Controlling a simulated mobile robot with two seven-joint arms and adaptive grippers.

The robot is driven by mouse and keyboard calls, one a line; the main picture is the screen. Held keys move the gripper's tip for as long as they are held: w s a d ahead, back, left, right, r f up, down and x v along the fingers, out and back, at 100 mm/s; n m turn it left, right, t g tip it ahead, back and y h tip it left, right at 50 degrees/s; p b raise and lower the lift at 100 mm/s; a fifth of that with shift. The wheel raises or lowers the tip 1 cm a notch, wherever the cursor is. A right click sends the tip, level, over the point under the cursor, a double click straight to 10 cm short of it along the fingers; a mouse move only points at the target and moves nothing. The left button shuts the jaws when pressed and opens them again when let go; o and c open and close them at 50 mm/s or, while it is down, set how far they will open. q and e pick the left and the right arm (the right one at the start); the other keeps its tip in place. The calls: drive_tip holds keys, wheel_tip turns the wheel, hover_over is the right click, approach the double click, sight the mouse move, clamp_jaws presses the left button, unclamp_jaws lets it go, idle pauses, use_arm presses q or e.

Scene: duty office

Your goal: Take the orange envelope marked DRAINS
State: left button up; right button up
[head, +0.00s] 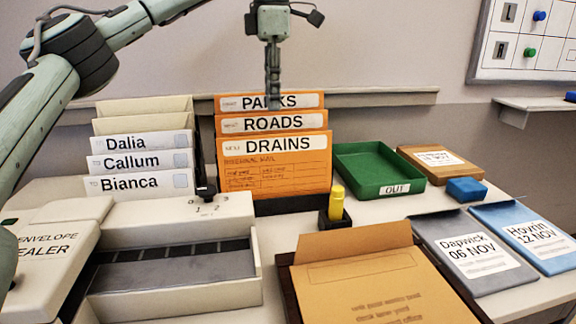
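The orange DRAINS envelope (300,172) stands upright at the front of a row of orange envelopes in a dark holder. The ROADS envelope (318,122) and the PARKS envelope (312,100) stand behind it, with their labelled tops showing. My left gripper (272,92) points down above the DRAINS envelope and hides part of the PARKS label. Its fingers are seen edge-on, so their opening and their exact depth among the envelopes are unclear. The DRAINS envelope's face is unobstructed. My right gripper is out of view.
White envelopes marked Dalia, Callum and Bianca (136,184) stand to the left. A sealer machine (200,222) is in front of them. A yellow-capped stick (337,203), a green OUT tray (378,168) and a large tan envelope (380,285) are to the right.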

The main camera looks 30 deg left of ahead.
sight(276, 135)
use_arm(q)
wheel_tip(276, 135, down, 7)
drive_tip(key=shift+w+d+f, duration=0.1)
drive_tip(key=shift+d, duration=0.05)
idle(0.4)
clamp_jaws()
